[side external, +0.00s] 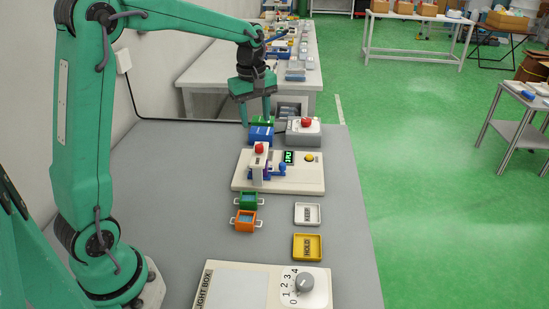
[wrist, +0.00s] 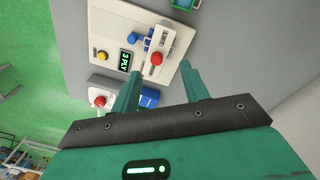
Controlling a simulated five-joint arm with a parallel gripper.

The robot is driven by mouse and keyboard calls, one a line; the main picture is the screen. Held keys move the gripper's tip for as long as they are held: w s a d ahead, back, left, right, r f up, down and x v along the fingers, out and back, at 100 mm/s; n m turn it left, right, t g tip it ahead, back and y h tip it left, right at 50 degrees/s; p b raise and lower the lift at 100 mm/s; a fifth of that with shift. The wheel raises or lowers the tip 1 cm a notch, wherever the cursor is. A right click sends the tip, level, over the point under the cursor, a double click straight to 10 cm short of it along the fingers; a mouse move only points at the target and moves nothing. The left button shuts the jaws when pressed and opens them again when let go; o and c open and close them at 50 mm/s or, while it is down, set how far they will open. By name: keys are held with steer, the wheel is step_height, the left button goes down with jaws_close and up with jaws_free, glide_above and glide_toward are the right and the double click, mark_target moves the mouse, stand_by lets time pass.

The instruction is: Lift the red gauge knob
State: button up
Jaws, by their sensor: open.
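The red gauge knob (side external: 260,148) sits on top of the white upright of the gauge (side external: 313,183), which has a cream base, a green-lit display and a yellow button. In the wrist view the knob (wrist: 156,58) shows between and just beyond my fingertips. My gripper (side external: 257,120) is open and empty, pointing down above the far side of the gauge, near the blue box. Its two fingers also show spread apart in the wrist view (wrist: 160,75). Nothing touches the knob.
A grey box with a red button (side external: 306,122) and a blue box (side external: 261,134) stand behind the gauge. Green (side external: 246,201) and orange (side external: 244,220) holders, white (side external: 307,213) and yellow (side external: 307,247) trays and a light box (side external: 237,288) lie in front. Grey table shows between them.

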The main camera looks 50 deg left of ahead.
mark_target(259, 145)
steer(key=w+a+f+n, duration=0.2)
steer(key=w+f, duration=0.1)
steer(key=shift+a+f+n+g, duration=0.2)
steer(key=shift+a+n+g, duration=0.1)
steer(key=shift+a+g, duration=0.1)
steer(key=shift+f, duration=0.1)
steer(key=shift+d+f, duration=0.1)
steer(key=shift+f, duration=3.7)
jaws_close()
steer(key=shift+r, duration=1.35)
